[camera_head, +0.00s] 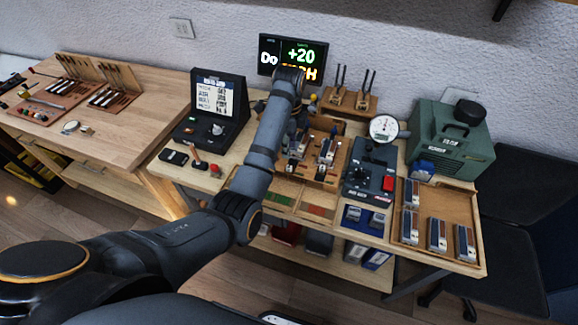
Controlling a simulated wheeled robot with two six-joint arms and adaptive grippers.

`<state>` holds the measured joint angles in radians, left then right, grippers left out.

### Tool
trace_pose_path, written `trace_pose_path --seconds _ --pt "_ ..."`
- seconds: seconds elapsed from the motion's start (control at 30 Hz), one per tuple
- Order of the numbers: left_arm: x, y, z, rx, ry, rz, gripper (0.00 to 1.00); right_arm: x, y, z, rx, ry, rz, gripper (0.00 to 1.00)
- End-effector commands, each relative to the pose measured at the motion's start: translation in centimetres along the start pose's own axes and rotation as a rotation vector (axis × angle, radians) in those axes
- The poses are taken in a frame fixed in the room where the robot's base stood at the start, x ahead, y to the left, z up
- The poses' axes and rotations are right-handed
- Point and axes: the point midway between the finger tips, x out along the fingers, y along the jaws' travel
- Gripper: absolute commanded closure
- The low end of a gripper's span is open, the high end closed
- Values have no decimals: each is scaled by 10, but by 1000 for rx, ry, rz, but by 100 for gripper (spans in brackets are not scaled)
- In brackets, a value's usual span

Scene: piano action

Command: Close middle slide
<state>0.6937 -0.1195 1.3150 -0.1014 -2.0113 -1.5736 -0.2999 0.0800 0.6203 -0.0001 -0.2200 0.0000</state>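My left arm reaches up from the lower left across the bench, and its wrist bends down at the back. My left gripper (299,122) is small and dark there, partly hidden by the arm, and I cannot make out its fingers. A wooden fixture (322,176) with several upright metal pieces (326,150) stands just below and right of it. I cannot tell which part is the middle slide or how far open it is. I cannot tell whether the gripper touches the fixture. My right gripper is not in view.
A dark control box (370,168) with a red button and a round dial gauge (383,128) stand right of the fixture. A green machine (450,141) is at the back right. A wooden tray (463,207) holds metal blocks. A display (293,58) stands behind.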

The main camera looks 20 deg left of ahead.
Motion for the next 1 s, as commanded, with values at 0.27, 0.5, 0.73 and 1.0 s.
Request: trace_pose_path --seconds 0.27,0.5,0.73,1.0 --pt "63 0 0 -2 0 0 64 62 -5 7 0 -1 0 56" --pt "87 0 0 -2 0 0 64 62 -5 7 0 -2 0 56" --pt "89 0 0 -2 0 -1 64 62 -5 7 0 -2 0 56" --pt "89 0 0 -2 0 -1 100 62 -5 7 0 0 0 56"
